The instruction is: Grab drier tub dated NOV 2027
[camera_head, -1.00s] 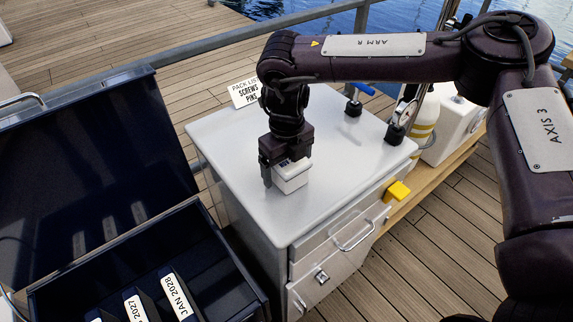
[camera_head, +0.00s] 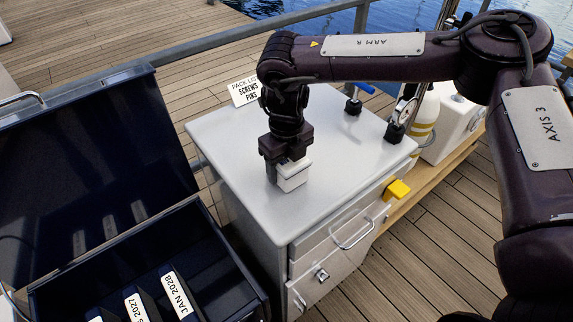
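A small white box-shaped tub (camera_head: 292,178) stands on the white cabinet top (camera_head: 235,135). Its date is not readable, as my gripper covers most of its top. My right gripper (camera_head: 284,172) points down over the tub. Its visible finger lies against the tub's left side; the other finger is hidden. It appears shut on the tub, which seems to rest on the cabinet top. The open dark case (camera_head: 150,248) at lower left holds dark items with white date labels, one reading JAN 2028 (camera_head: 177,293) and one partly cut, ending in 2027 (camera_head: 136,308). My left gripper is not in view.
A yellow block (camera_head: 397,190) sticks out on the right side. The cabinet's front top is clear.

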